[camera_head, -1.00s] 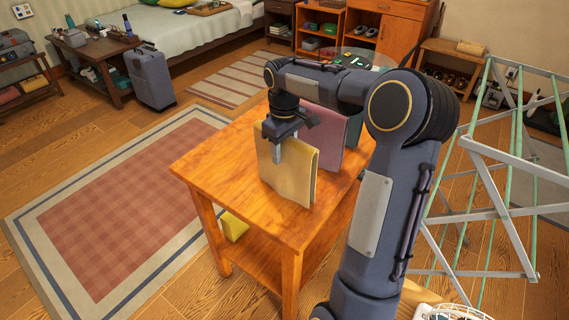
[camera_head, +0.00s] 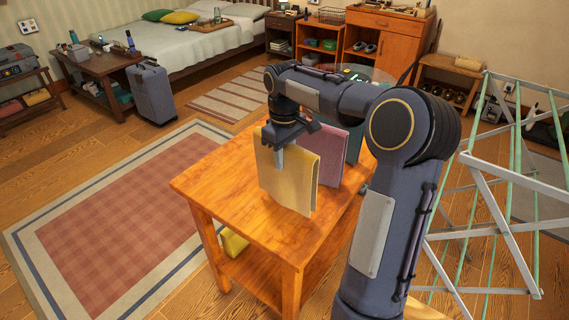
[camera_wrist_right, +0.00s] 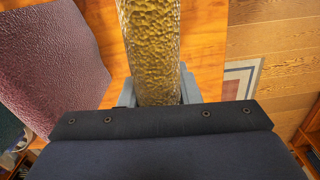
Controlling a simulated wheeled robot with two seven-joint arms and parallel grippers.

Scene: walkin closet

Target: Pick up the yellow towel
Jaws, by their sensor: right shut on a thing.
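The yellow towel (camera_head: 291,183) stands upright as a folded panel at the near part of the wooden table (camera_head: 215,182). My right gripper (camera_head: 279,156) comes down from above and is shut on the towel's upper edge. In the right wrist view the towel (camera_wrist_right: 152,45) runs between the two fingers of my gripper (camera_wrist_right: 158,92). The towel's lower edge is at or close to the tabletop; I cannot tell whether it touches. My left gripper is not in view.
A pink towel (camera_head: 330,150) stands just behind the yellow one, with a dark green item (camera_head: 354,145) beyond it. A drying rack (camera_head: 500,185) stands at the right. The table's left front surface is clear. A yellow item (camera_head: 234,242) lies on the lower shelf.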

